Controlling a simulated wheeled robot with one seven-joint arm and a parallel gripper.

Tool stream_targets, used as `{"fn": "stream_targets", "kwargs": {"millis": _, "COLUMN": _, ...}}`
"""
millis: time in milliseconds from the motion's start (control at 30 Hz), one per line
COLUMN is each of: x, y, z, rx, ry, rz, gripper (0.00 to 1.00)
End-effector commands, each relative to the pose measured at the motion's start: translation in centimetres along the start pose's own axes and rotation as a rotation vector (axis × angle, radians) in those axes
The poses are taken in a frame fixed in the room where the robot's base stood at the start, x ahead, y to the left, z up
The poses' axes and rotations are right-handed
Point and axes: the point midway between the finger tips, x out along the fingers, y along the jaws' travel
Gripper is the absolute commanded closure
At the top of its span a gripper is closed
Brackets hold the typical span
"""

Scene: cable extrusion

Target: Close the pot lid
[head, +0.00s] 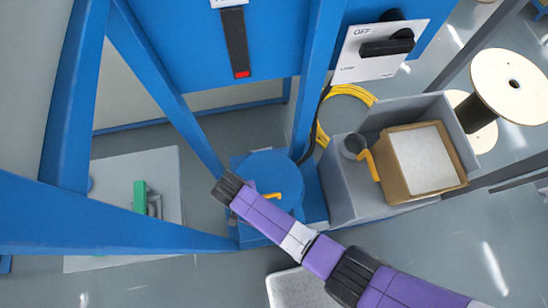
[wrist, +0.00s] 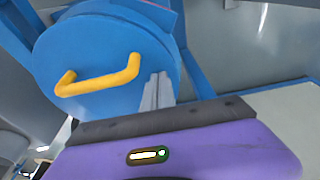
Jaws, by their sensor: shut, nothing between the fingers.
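The pot lid (head: 284,168) is a round blue disc with a yellow handle, low down among the blue frame posts in the head view. In the wrist view the lid (wrist: 95,45) fills the upper left, with its bent yellow handle (wrist: 103,80) facing me. My gripper (wrist: 159,77) is shut and empty, its grey fingers just right of the handle and apart from it. My purple arm covers part of the lid in the head view, and the fingertips are not clear there. I cannot tell how the lid sits on the pot, whose body is mostly hidden.
Blue frame posts (head: 310,80) stand close around the lid. To the right are a grey bin with a cardboard box (head: 399,160), a yellow cable coil (head: 345,92) and a cable spool (head: 490,70). A switch panel (head: 360,68) reads OFF.

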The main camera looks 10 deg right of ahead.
Motion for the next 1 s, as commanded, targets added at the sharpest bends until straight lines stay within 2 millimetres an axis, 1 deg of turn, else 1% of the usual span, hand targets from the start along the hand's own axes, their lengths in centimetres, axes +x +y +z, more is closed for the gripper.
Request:
{"fn": "stream_targets", "kwargs": {"millis": 33, "x": 0.6, "y": 0.0, "z": 0.3, "rx": 0.0, "ry": 0.0, "rz": 0.0, "gripper": 1.0}}
{"fn": "stream_targets", "kwargs": {"millis": 100, "x": 0.7, "y": 0.0, "z": 0.4, "rx": 0.0, "ry": 0.0, "rz": 0.0, "gripper": 1.0}}
{"fn": "stream_targets", "kwargs": {"millis": 433, "x": 0.4, "y": 0.0, "z": 0.3, "rx": 0.0, "ry": 0.0, "rz": 0.0, "gripper": 1.0}}
{"fn": "stream_targets", "kwargs": {"millis": 1000, "x": -4.8, "y": 0.0, "z": -0.7, "rx": 0.0, "ry": -0.001, "rz": 0.001, "gripper": 1.0}}
